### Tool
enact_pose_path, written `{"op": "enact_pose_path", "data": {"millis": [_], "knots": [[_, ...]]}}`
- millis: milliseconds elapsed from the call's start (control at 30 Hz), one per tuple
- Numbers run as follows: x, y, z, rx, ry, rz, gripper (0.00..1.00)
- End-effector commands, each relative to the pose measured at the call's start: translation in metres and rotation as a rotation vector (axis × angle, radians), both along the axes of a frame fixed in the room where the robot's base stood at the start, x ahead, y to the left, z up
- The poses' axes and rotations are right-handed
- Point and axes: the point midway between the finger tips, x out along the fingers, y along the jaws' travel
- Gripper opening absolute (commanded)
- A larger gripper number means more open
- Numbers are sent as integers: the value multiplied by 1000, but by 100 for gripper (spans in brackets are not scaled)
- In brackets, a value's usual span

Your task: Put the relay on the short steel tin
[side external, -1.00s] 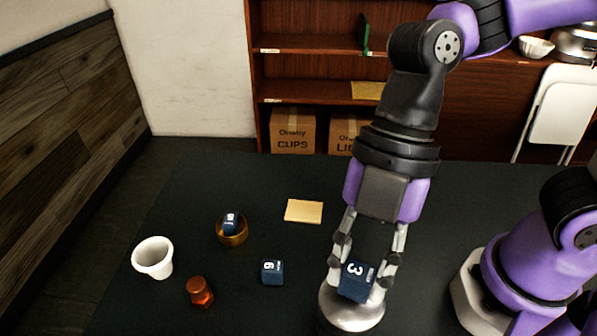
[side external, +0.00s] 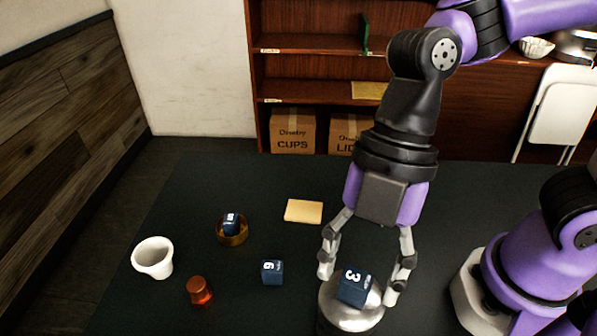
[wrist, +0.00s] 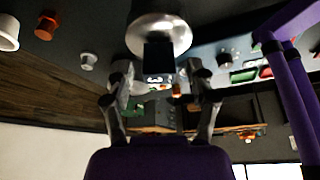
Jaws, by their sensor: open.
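A dark blue relay block marked 3 (side external: 353,286) rests a little tilted on the domed top of a round steel tin (side external: 346,318). In the wrist view the relay (wrist: 158,58) shows against the shiny tin (wrist: 160,32). My gripper (side external: 359,284) is open, with one finger on each side of the relay and a gap to it. It also shows open in the wrist view (wrist: 160,82). The tin's lower part is cut off by the picture's bottom edge.
Another blue block marked 6 (side external: 272,272) stands left of the tin. A third blue block (side external: 230,223) sits in a brass bowl (side external: 240,239). A white cup (side external: 152,258), an orange-brown part (side external: 199,291) and a yellow pad (side external: 304,211) lie around. The dark table behind is clear.

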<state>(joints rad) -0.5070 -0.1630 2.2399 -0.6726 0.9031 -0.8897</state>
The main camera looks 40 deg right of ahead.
Motion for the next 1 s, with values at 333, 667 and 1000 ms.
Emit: {"op": "enact_pose_path", "data": {"millis": [333, 667, 1000], "knots": [[10, -20, 53, 3, -2, -5, 65], [36, -51, 61, -13, -1, -521, 65], [68, -184, 38, 77, -51, -1853, 65]]}}
